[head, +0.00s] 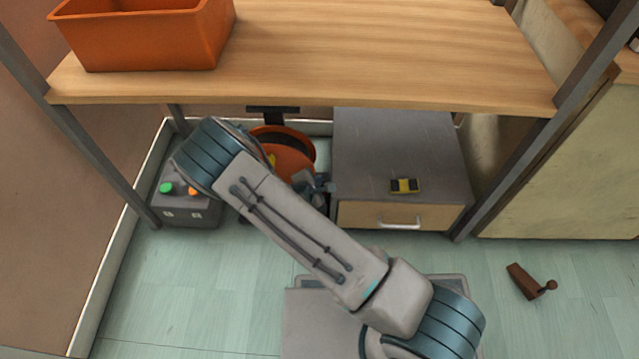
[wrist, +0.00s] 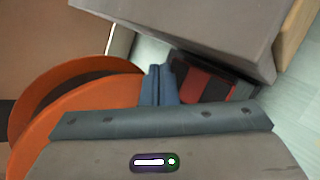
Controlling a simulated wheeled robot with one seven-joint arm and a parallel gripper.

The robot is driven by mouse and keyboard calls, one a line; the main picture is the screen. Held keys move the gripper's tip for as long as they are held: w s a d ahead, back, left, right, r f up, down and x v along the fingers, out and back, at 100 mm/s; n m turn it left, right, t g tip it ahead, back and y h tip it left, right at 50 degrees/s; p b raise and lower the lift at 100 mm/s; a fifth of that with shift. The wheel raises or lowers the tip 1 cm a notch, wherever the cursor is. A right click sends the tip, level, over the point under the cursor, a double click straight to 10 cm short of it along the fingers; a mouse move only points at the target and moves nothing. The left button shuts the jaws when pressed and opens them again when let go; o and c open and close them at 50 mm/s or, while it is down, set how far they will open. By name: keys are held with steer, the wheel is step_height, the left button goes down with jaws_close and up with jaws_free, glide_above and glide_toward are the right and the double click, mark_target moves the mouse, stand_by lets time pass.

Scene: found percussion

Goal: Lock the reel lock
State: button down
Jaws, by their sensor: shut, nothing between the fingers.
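An orange reel (head: 286,152) with a dark band stands under the workbench, partly hidden behind my arm. A small yellow part (head: 271,160) shows at its left side; I cannot tell whether it is the reel lock. In the wrist view the orange reel (wrist: 85,115) fills the left side. My gripper (head: 320,183) is at the reel's right side, between it and the grey cabinet. In the wrist view my gripper's fingers (wrist: 157,84) are together and hold nothing. I cannot tell whether they touch the reel.
The grey drawer cabinet (head: 400,150) stands close on the right, with a yellow-and-black item (head: 405,186) on top. A dark, red-striped object (wrist: 208,88) lies beside the fingers. A button box (head: 186,205) is left. The workbench top (head: 380,50) overhangs. A brown wedge (head: 524,281) lies on open floor.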

steer(key=shift+f, duration=0.1)
stand_by(0.7)
steer(key=shift+w+f, duration=0.1)
steer(key=shift+f, duration=0.2)
steer(key=shift+f, duration=0.5)
stand_by(0.7)
steer(key=shift+r, duration=0.15)
steer(key=shift+r+p, duration=0.7)
steer(key=shift+r, duration=0.1)
steer(key=shift+s+r+p, duration=0.2)
steer(key=shift+r+p, duration=0.4)
steer(key=shift+r, duration=0.25)
steer(key=shift+s+r+p, duration=0.15)
steer(key=shift+r+p, duration=0.45)
steer(key=shift+r, duration=0.2)
steer(key=shift+s+r+p, duration=0.2)
steer(key=shift+r+p, duration=0.4)
steer(key=shift+r, duration=0.25)
steer(key=shift+f, duration=0.1)
